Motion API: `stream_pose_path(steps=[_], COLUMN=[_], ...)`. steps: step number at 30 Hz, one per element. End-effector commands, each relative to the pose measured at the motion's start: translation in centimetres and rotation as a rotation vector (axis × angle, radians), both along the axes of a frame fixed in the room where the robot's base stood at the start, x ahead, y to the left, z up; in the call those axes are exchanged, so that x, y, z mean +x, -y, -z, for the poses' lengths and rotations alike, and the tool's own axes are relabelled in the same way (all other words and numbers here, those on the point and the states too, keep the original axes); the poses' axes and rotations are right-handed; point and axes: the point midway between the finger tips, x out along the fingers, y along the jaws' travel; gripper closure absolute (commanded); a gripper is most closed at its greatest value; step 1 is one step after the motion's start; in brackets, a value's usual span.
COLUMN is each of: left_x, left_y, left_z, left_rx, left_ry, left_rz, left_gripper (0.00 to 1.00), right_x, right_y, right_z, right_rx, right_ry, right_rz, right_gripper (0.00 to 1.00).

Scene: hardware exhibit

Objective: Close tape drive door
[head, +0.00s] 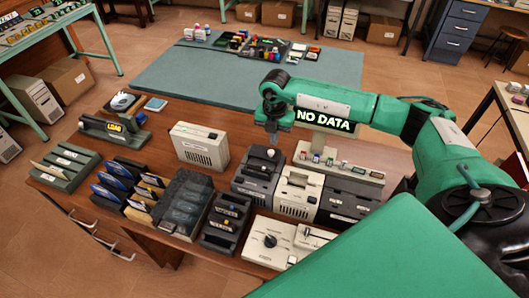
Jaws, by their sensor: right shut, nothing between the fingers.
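Three drive-like units stand side by side near the front of the wooden table. The left one is a dark grey drive (254,185) with a raised dark part and a pale knob (270,153) on its top. The middle one is a cream drive (297,195), and the right one is a low dark unit (348,203). I cannot read which is the tape drive or tell clearly how its door stands. My right gripper (272,138) points down just above the back of the dark grey drive, shut and empty. I cannot tell whether it touches the knob. My left gripper is out of view.
A button panel (345,171) stands behind the drives, under my right forearm. A grey-green mat (190,78) behind is mostly clear.

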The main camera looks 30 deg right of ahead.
Motion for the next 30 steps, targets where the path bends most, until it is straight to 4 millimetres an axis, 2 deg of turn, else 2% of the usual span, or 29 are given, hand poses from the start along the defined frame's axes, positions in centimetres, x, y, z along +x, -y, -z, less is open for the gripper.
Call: stream_pose_path(steps=[17,30], left_x=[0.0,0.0], left_y=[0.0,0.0], left_z=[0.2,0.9], left_rx=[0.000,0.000], left_ry=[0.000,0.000], left_rz=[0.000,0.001], left_gripper=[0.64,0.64], right_x=[0.0,0.0], right_y=[0.0,0.0], right_z=[0.1,1.1], right_rx=[0.000,0.000], right_ry=[0.000,0.000], right_rz=[0.000,-0.001], right_gripper=[1.00,1.00])
